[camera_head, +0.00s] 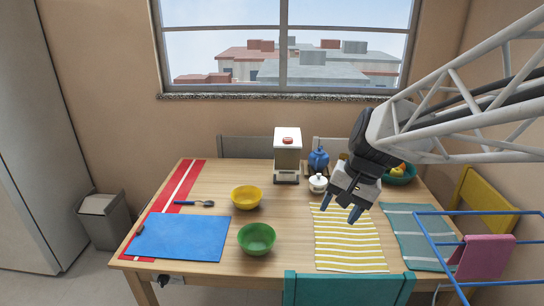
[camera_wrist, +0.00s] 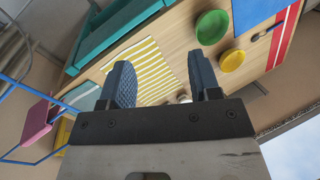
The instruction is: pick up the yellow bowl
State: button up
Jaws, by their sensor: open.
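The yellow bowl (camera_head: 246,197) stands upright on the wooden table, left of the middle, in the head view. It also shows in the wrist view (camera_wrist: 232,60), at the upper right, beside the green bowl. My gripper (camera_head: 342,214) is open and empty, above the yellow-and-white striped cloth, to the right of the yellow bowl and apart from it. In the wrist view its two blue fingers (camera_wrist: 165,85) are spread with nothing between them. The inside of the yellow bowl looks empty in the head view.
A green bowl (camera_head: 257,239) stands just in front of the yellow bowl. A blue mat (camera_head: 181,237) and a spoon (camera_head: 195,203) lie to its left. A dispenser (camera_head: 287,156), white pot (camera_head: 318,183) and blue teapot (camera_head: 318,158) stand behind. A teal chair (camera_head: 346,289) is at the front edge.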

jog(key=w+a+f+m+g+y, duration=0.15)
jog(key=w+a+f, duration=0.4)
jog(key=w, duration=0.55)
jog(key=w+a+f+m+y, duration=0.35)
jog(key=w+f, duration=0.25)
jog(key=w, duration=0.5)
jog(key=w+a+f+m+g+y, duration=0.15)
jog(key=w+a+f, duration=0.4)
jog(key=w, duration=0.65)
jog(key=w+a+f+m+y, duration=0.1)
jog(key=w+f, duration=0.2)
jog(key=f, duration=0.1)
jog(key=w+a+f+m+t+y, duration=0.1)
jog(key=w+f, duration=0.2)
jog(key=f, duration=0.1)
jog(key=w+a+f+m+y, duration=0.1)
jog(key=w+f+m, duration=0.1)
jog(key=f, duration=0.3)
jog(key=shift+w+a+y, duration=0.15)
jog(key=shift+w+a, duration=0.05)
jog(key=shift+w, duration=0.25)
jog(key=shift+w+a+y, duration=0.1)
jog(key=shift+w+a, duration=0.1)
jog(key=shift+w, duration=0.25)
jog(key=shift+f, duration=0.1)
jog(key=shift+x, duration=1.3)
jog(key=shift+a, duration=0.1)
jog(key=shift+x, duration=2.5)
jog(key=shift+w, duration=0.1)
